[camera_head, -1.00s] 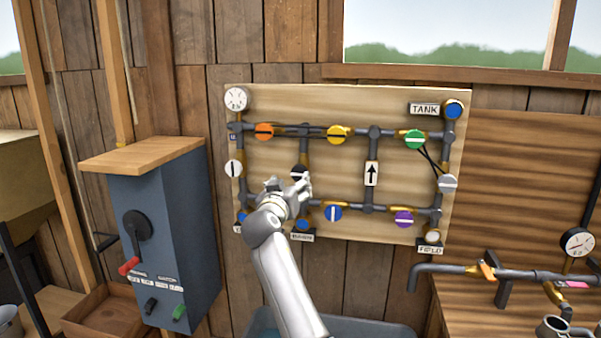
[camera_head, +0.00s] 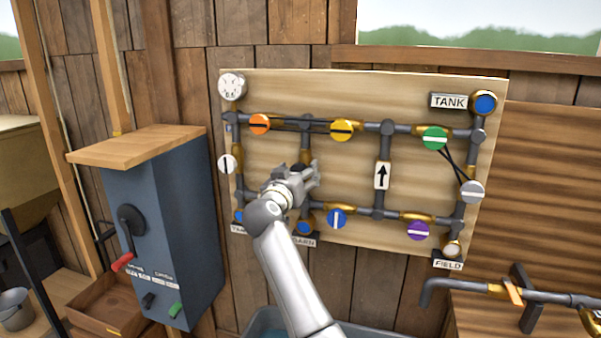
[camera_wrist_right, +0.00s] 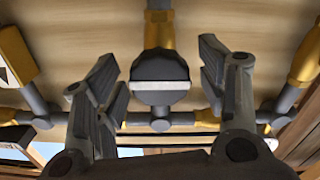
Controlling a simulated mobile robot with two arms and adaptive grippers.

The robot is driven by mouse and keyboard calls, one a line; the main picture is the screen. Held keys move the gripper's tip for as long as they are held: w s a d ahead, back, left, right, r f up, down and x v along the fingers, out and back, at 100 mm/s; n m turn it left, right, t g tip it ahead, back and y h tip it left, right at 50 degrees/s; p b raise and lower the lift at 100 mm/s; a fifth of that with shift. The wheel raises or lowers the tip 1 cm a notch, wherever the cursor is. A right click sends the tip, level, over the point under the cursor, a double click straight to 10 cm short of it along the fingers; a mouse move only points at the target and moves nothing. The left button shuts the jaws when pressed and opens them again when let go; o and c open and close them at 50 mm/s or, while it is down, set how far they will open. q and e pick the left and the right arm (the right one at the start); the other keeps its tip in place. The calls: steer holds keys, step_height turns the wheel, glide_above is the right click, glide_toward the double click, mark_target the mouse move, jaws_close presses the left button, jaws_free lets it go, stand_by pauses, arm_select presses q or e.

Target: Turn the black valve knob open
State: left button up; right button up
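The black valve knob (camera_wrist_right: 160,74) shows in the right wrist view as a dark round cap with a white stripe across it, on a pipe with a brass-coloured sleeve. My right gripper (camera_wrist_right: 160,82) is open, with one finger on each side of the knob. A gap shows between the knob and each finger, and I see no contact. In the head view my right gripper (camera_head: 313,174) is in front of the left-centre vertical pipe on the board and hides most or all of the knob. My left gripper is not in view.
The pipe board (camera_head: 340,95) carries orange (camera_head: 259,124), yellow (camera_head: 341,130), green (camera_head: 435,138), blue (camera_head: 336,218), purple (camera_head: 418,230) and grey (camera_head: 472,191) knobs. A blue-grey cabinet (camera_head: 180,225) with a red-handled lever stands left of my arm.

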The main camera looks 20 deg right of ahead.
steer(key=shift+s+a+r, duration=0.1)
steer(key=shift+a, duration=0.05)
steer(key=c, duration=1)
steer(key=shift+c, duration=0.2)
steer(key=shift+n, duration=0.6)
steer(key=n, duration=0.3)
steer(key=shift+p, duration=0.4)
steer(key=n+p, duration=0.1)
steer(key=n, duration=0.2)
steer(key=shift+r+n, duration=0.1)
steer(key=shift+n, duration=0.3)
steer(key=n+p, duration=0.3)
steer(key=n, duration=0.2)
steer(key=shift+p, duration=0.3)
arm_select(q)
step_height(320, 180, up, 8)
steer(key=p, duration=0.3)
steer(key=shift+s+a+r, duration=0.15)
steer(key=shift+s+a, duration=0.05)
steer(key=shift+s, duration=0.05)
arm_select(e)
steer(key=shift+n, duration=2.4)
